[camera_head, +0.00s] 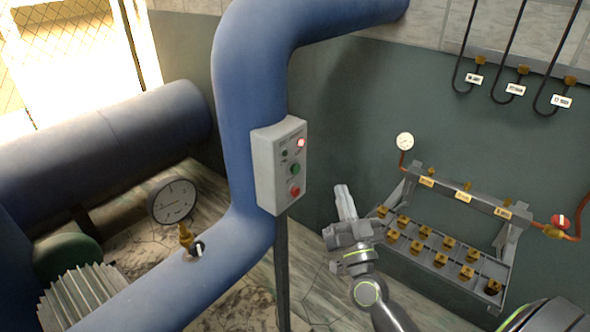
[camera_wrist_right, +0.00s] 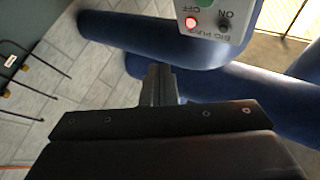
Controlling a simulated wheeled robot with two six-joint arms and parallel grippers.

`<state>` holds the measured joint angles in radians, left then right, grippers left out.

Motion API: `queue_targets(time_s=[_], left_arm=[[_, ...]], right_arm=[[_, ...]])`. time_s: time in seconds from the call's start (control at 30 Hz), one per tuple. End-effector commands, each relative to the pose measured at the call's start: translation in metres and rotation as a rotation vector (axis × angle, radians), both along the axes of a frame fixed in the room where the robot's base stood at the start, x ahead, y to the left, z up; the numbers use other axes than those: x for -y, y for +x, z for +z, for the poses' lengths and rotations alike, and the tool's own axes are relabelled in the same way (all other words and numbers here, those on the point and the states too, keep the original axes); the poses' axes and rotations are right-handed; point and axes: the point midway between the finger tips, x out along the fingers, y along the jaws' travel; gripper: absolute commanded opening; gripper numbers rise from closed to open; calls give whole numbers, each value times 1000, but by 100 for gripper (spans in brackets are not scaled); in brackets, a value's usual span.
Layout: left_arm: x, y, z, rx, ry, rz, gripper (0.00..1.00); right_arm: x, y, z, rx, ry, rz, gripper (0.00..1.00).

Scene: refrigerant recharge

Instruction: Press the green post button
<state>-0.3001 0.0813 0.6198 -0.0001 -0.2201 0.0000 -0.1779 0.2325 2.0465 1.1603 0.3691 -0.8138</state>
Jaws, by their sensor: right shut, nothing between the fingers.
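The control box (camera_head: 262,170) is light grey and stands on a dark post (camera_head: 282,270) in front of the blue pipe. On its face are a green button (camera_head: 295,169), a red button (camera_head: 295,190) below it and a lit red lamp (camera_head: 302,142) at the top. My right gripper (camera_head: 345,200) is shut and empty, to the right of the box and apart from it, fingers pointing up. In the right wrist view the shut fingers (camera_wrist_right: 160,82) show below the box (camera_wrist_right: 225,45), which appears upside down with the green button (camera_wrist_right: 204,2) cut by the top edge. My left gripper is not in view.
A large blue pipe (camera_head: 245,100) runs behind the box. A pressure gauge (camera_head: 174,200) stands on the lower pipe at left. A manifold rack (camera_head: 440,245) with several brass fittings is on the right. Black hoses (camera_head: 462,60) hang at upper right.

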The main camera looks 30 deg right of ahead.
Motion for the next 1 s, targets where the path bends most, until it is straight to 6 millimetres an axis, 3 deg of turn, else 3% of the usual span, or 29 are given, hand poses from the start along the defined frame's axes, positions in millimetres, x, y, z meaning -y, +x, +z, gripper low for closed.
queue_targets(time_s=[0.23,0.7,1.0], left_arm=[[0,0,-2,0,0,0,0],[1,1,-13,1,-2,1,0],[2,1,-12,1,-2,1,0]], right_arm=[[-3,8,-1,1,1,0,0],[-27,65,0,0,0,1,0],[-34,81,0,-1,0,0,0]])
